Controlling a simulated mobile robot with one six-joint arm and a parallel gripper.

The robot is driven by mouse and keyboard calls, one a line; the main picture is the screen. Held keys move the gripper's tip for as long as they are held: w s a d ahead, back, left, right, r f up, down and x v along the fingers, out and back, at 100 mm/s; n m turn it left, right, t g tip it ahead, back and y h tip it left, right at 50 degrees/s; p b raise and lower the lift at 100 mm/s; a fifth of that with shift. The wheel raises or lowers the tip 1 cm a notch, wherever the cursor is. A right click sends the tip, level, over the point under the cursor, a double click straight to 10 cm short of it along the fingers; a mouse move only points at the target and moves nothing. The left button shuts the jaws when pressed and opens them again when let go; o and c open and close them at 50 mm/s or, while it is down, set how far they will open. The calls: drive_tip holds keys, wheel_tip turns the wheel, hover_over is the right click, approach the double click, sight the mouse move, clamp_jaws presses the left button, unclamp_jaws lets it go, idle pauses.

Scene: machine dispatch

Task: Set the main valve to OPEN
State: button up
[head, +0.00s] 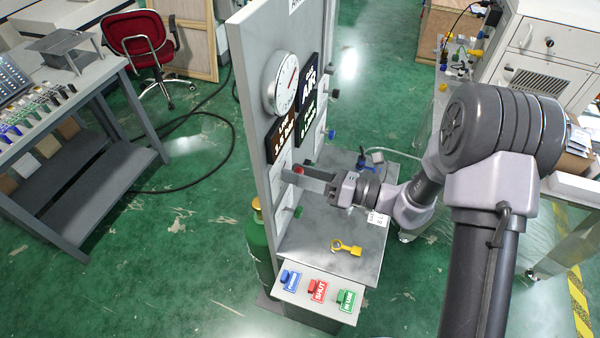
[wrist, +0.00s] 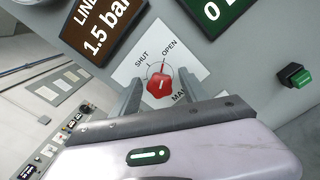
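The main valve is a red knob (wrist: 159,86) on a white plate (wrist: 135,70) with the words SHUT and OPEN. A thin red pointer runs up from the knob, towards the OPEN side. In the head view only a bit of the red knob (head: 300,170) shows behind my fingers. My gripper (wrist: 160,77) has one finger on each side of the knob, with a gap visible on both sides. In the head view my gripper (head: 290,176) reaches left to the panel, its fingertips close to it.
A brown display (wrist: 104,22) reads 1.5 bar; a green display (wrist: 220,10) is partly cut off. A green knob (wrist: 295,75) sits to the right. A round gauge (head: 283,83) is above. A yellow tool (head: 347,247) and blue, red and green buttons (head: 317,290) are below.

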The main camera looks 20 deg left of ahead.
drive_tip(key=s+d, duration=0.1)
drive_tip(key=d, duration=1.6)
drive_tip(key=shift+s+d, duration=0.2)
drive_tip(key=s+a+f+n+g+h+b, duration=0.2)
drive_tip(key=s+f+n+g+h+b, duration=0.15)
drive_tip(key=s+n+h+b, duration=0.6)
drive_tip(key=s+d+f+n+t+h+b, duration=0.1)
drive_tip(key=s+d+n+t+h+b, duration=0.5)
drive_tip(key=n, duration=0.5)
drive_tip(key=d+t+b, duration=0.1)
drive_tip(key=b, duration=0.1)
drive_tip(key=shift+s+d+f+n+t+b, duration=0.2)
drive_tip(key=shift+s+f+n+t+b, duration=0.05)
drive_tip(key=shift+s+n+t+b, duration=0.1)
